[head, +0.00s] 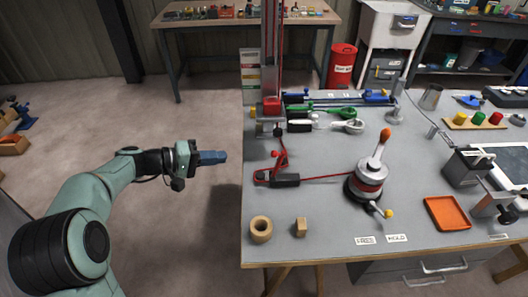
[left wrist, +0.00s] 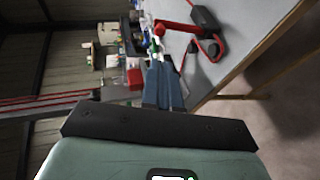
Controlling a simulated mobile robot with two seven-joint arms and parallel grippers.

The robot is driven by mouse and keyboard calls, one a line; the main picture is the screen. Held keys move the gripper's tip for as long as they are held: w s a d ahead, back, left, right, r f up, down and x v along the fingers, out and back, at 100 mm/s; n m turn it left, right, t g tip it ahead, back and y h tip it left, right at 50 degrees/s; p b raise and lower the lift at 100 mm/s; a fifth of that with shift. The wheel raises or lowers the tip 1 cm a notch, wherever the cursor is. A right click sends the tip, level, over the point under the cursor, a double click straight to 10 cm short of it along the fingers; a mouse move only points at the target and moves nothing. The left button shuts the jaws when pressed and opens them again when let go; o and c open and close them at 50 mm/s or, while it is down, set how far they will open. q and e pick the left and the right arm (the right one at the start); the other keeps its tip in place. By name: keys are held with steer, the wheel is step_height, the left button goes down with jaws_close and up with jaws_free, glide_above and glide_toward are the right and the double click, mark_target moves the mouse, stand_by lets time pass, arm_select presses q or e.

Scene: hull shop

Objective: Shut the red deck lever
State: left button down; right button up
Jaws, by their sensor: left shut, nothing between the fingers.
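The red deck lever (head: 281,160) stands raised from its red and black base (head: 285,180) near the left edge of the grey bench. A red line runs from the base to the winch (head: 368,180). My left gripper (head: 224,157) is shut and empty. It is over the floor to the left of the bench, apart from the lever and pointing towards it. In the left wrist view the blue fingers (left wrist: 162,85) are together, and the red lever (left wrist: 178,26) shows beyond their tips. My right gripper is not in view.
Green (head: 335,112) and blue (head: 375,97) levers lie behind the red one, near a red post (head: 270,60). A wooden ring (head: 261,229) and a wooden block (head: 300,227) stand at the front left. An orange tray (head: 447,213) lies to the right.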

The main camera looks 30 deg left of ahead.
mark_target(272, 154)
arm_select(q)
steer(key=p+x, duration=0.1)
steer(key=x, duration=1.2)
steer(key=shift+w+d+f, duration=0.15)
steer(key=shift+w+d, duration=0.05)
steer(key=shift+d, duration=0.15)
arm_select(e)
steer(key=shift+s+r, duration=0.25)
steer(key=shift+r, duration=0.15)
arm_select(q)
steer(key=shift+d, duration=0.1)
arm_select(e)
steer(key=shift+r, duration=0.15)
